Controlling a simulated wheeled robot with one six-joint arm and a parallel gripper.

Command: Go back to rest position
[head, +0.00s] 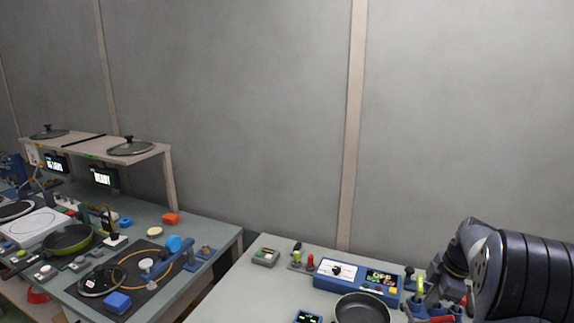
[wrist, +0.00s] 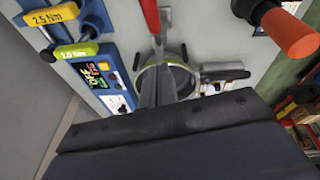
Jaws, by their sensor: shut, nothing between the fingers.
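My arm (head: 520,275) fills the lower right of the head view, and its gripper end is not clear there. In the wrist view my gripper (wrist: 158,82) is shut and empty, with its grey fingers close together above the table. A dark round pan (head: 362,310) sits at the front of the right table in the head view. In the wrist view a round rim (wrist: 186,72) shows behind the fingers, partly hidden by them.
A blue panel box (head: 345,283) with a lit display stands behind the pan. Torque tools with yellow handles (wrist: 75,50) and an orange-handled tool (wrist: 290,32) are near my gripper. The left table holds a green pan (head: 68,238) and a shelf with lids.

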